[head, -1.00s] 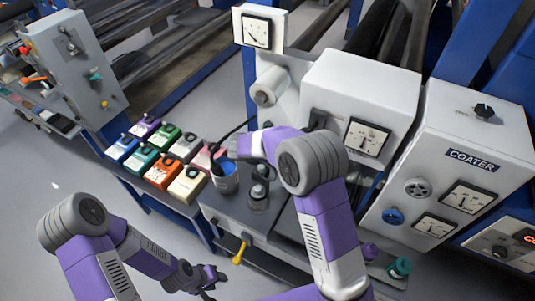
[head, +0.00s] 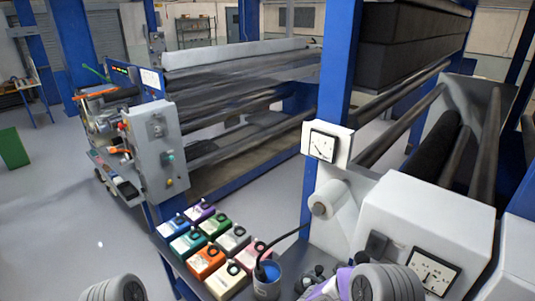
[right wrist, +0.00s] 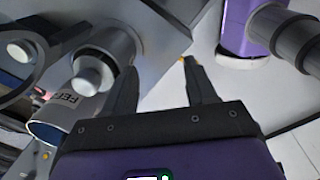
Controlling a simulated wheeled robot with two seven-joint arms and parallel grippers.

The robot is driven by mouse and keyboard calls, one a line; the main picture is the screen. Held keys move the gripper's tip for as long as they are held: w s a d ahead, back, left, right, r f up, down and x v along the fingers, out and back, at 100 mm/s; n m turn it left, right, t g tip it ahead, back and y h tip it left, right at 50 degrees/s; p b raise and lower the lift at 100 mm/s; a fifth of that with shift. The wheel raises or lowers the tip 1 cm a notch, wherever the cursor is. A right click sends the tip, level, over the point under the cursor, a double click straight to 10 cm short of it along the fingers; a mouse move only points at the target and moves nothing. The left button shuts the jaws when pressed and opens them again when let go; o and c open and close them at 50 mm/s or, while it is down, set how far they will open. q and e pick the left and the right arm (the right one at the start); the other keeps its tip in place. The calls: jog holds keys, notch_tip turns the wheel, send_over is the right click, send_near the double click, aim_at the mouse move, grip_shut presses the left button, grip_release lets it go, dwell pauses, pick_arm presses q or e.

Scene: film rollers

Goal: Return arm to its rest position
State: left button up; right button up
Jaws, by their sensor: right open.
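My right arm (head: 375,283) shows only as a grey joint and a bit of purple link at the bottom edge of the head view; its gripper is hidden there. In the right wrist view my right gripper (right wrist: 158,75) is open with nothing between its fingers. A grey labelled cup (right wrist: 72,122) is just left of the fingers. What seems to be the same cup (head: 267,281), with blue inside, stands at the bench front in the head view. Only a grey joint of my left arm (head: 115,289) shows at the bottom left; its gripper is out of frame.
Several coloured boxes (head: 213,245) stand in two rows left of the cup. A grey control box (head: 155,140) is further left. Open floor lies at left.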

jog(key=s+a+f+m+y, duration=0.1)
jog(key=s+f+m+y, duration=0.15)
jog(key=s+m, duration=0.8)
jog(key=s+a+f+m+y, duration=0.15)
jog(key=s+f+m, duration=0.25)
jog(key=s+m, duration=0.6)
notch_tip(320, 180, down, 12)
jog(key=w+b, duration=0.2)
jog(key=b, duration=1)
jog(key=shift+w+f+b, duration=0.15)
jog(key=shift+f+b, duration=0.1)
jog(key=shift+b, duration=0.1)
